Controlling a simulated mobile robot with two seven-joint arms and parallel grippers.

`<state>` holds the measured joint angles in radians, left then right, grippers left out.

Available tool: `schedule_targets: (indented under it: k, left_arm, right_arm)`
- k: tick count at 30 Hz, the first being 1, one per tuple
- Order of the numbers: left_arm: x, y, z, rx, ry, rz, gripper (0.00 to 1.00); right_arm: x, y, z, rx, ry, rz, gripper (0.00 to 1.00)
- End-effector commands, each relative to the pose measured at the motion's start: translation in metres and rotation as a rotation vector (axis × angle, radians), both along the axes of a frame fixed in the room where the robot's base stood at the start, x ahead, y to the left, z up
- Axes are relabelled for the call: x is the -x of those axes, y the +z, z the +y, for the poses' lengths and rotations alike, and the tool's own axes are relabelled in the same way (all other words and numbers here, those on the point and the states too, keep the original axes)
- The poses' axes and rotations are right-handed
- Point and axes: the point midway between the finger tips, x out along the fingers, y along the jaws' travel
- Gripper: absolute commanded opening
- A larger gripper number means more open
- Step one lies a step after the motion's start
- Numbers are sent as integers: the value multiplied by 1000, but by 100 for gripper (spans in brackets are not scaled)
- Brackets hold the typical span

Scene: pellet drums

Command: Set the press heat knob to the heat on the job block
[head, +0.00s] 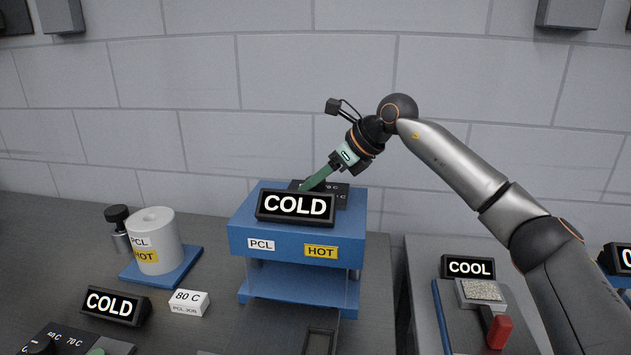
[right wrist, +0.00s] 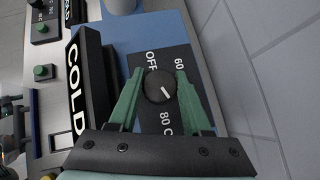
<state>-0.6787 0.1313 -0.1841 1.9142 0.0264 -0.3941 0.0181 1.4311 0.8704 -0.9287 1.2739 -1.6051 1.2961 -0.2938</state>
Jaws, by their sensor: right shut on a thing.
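The job block (head: 189,303), a small white block reading "80 C" and "PCL JOB", lies on the bench in the head view. The blue press (head: 297,240) carries PCL and HOT labels and a COLD display (head: 296,207). Its round black heat knob (right wrist: 160,87) sits on a dark dial plate (right wrist: 150,119) with OFF, 60 and 80 C marks. The knob's white line points to the lower right in the right wrist view, between the 60 and 80 C marks. My right gripper (head: 310,185) is shut on the knob, its green fingers on either side (right wrist: 160,76). My left gripper is out of view.
A white PCL drum (head: 156,240) with a HOT label stands on a blue base at left, near another COLD display (head: 114,306). At right are a COOL display (head: 467,268), a pellet tray (head: 481,291) and a red-handled tool (head: 497,328). The wall is close behind.

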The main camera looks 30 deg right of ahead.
Motion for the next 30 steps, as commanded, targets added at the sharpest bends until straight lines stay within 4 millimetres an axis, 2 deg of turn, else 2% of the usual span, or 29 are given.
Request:
schedule_targets:
  k: [15,30]
  left_arm:
    - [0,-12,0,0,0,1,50]
    - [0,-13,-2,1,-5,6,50]
  right_arm:
    - [0,0,0,1,-322,-3,0]
    - [0,1,0,0,-394,-2,0]
